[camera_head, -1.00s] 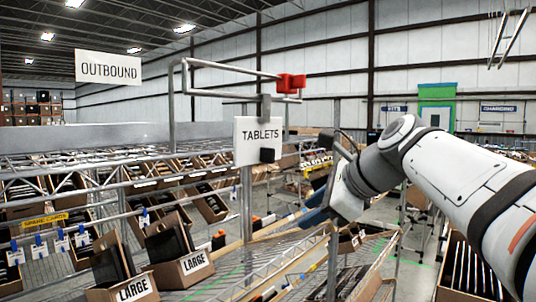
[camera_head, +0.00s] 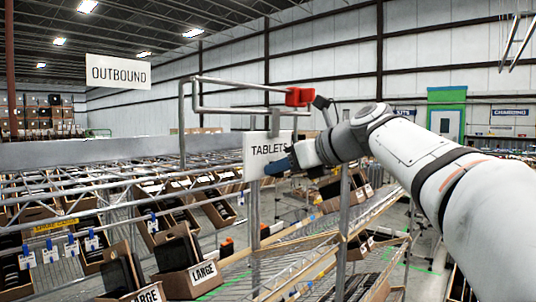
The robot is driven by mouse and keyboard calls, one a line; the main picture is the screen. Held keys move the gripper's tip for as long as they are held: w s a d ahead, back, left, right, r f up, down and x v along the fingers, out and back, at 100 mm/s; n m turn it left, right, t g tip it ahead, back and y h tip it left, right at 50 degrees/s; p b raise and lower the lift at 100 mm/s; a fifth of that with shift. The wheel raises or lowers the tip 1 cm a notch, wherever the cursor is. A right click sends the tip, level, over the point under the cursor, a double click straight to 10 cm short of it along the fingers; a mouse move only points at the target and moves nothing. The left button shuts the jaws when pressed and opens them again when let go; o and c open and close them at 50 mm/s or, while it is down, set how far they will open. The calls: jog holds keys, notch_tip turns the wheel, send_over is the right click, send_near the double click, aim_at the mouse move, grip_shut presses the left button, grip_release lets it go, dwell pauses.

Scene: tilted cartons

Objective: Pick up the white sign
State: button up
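The white sign (camera_head: 256,150) reads "TABLETS" and hangs upright below a grey metal rail, near the middle of the view. A dark block (camera_head: 275,122) sits at its top edge. My gripper (camera_head: 280,164) is at the sign's lower right, with its blue fingers in front of the sign's face or touching it. The fingers overlap in this view, so I cannot tell if they are open or shut. The sign's lower right part is hidden behind the gripper.
A red clamp (camera_head: 299,96) sits on the rail (camera_head: 235,86) above the sign. Cartons labelled LARGE (camera_head: 190,278) stand tilted on the rack at lower left. A white OUTBOUND sign (camera_head: 118,72) hangs at upper left. A metal post (camera_head: 344,215) stands below my arm.

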jog(key=shift+w+a+f, duration=0.1)
jog(key=shift+a, duration=0.15)
jog(key=shift+c, duration=0.5)
grip_shut()
